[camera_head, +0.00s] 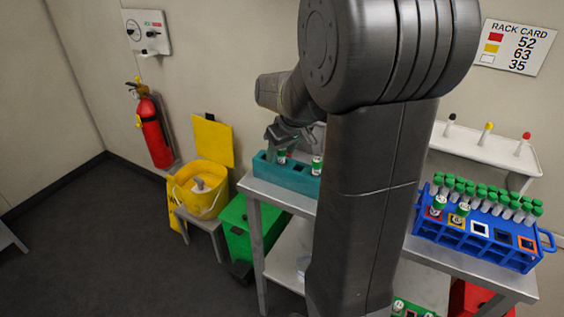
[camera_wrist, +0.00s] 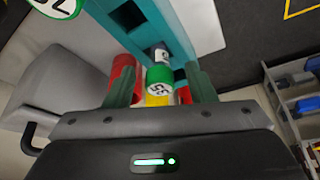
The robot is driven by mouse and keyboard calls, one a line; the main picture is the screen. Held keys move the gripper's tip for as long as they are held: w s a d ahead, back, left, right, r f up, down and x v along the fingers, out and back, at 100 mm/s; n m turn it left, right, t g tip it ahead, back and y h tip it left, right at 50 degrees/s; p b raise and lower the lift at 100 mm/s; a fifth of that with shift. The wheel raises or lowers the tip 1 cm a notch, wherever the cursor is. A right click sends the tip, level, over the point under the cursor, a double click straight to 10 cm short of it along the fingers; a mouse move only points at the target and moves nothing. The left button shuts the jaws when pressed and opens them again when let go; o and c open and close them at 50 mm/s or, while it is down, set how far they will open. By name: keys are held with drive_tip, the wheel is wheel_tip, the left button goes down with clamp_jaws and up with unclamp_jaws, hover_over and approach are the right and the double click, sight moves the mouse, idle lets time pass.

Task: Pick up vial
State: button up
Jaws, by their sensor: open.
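A teal rack (camera_head: 290,174) stands on the table's left end and holds green-capped vials. One vial (camera_head: 282,156) is close under my gripper (camera_head: 284,134), and a second vial (camera_head: 317,164) stands farther right. In the wrist view, my gripper (camera_wrist: 160,84) is open, its two fingers on either side of a vial with a numbered green cap (camera_wrist: 159,76). Gaps show between cap and fingers. The teal rack (camera_wrist: 174,26) runs behind it, and part of another numbered green cap (camera_wrist: 57,5) shows at the upper left. My arm hides part of the rack in the head view.
A blue rack (camera_head: 475,240) with several green-capped vials stands on the right. A white shelf (camera_head: 485,148) holds three color-tipped items. A yellow bin (camera_head: 200,190), green bin (camera_head: 240,225) and fire extinguisher (camera_head: 152,128) are left. Open floor lies at the lower left.

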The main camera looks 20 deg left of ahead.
clamp_jaws()
